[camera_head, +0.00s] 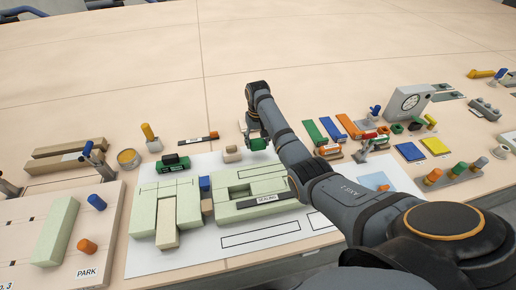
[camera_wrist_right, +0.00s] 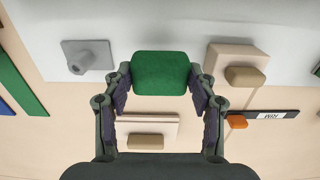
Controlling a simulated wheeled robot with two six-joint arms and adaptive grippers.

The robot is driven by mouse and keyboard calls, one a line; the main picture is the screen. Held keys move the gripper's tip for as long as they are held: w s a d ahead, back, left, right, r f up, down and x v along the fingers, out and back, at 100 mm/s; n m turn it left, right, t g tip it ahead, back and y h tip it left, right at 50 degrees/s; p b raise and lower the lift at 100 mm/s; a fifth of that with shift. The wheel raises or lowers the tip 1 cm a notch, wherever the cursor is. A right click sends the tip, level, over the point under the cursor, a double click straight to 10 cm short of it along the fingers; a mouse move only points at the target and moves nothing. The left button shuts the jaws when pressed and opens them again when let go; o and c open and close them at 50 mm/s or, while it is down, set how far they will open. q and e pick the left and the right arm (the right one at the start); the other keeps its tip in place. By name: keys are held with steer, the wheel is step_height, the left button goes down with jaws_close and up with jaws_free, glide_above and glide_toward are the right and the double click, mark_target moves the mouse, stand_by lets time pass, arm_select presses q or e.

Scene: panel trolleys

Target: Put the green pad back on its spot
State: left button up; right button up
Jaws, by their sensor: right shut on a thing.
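The green pad (camera_wrist_right: 160,73) is a small rounded block between the fingers of my right gripper (camera_wrist_right: 160,88) in the wrist view. The gripper is shut on it. In the head view my right gripper (camera_head: 256,141) is near the back edge of the white sheet (camera_head: 240,245), and the green pad (camera_head: 258,144) shows only partly at its tip. I cannot tell which place is the pad's spot, nor whether the pad touches anything below. My left gripper is not in view.
In the wrist view a beige block with a tan knob (camera_wrist_right: 245,77), a grey plate with a post (camera_wrist_right: 87,57) and a pale plate with a tan block (camera_wrist_right: 146,141) lie near the pad. Pale green blocks (camera_head: 166,210) cover part of the sheet. The far table is clear.

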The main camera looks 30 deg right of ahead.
mark_target(258, 147)
steer(key=shift+w+d+f, duration=0.1)
steer(key=shift+f, duration=0.8)
steer(key=shift+w+d+f, duration=0.1)
steer(key=shift+f, duration=0.8)
steer(key=shift+f, duration=0.1)
steer(key=o, duration=1.1)
steer(key=shift+f, duration=0.1)
step_height(258, 147, up, 12)
steer(key=shift+r, duration=0.2)
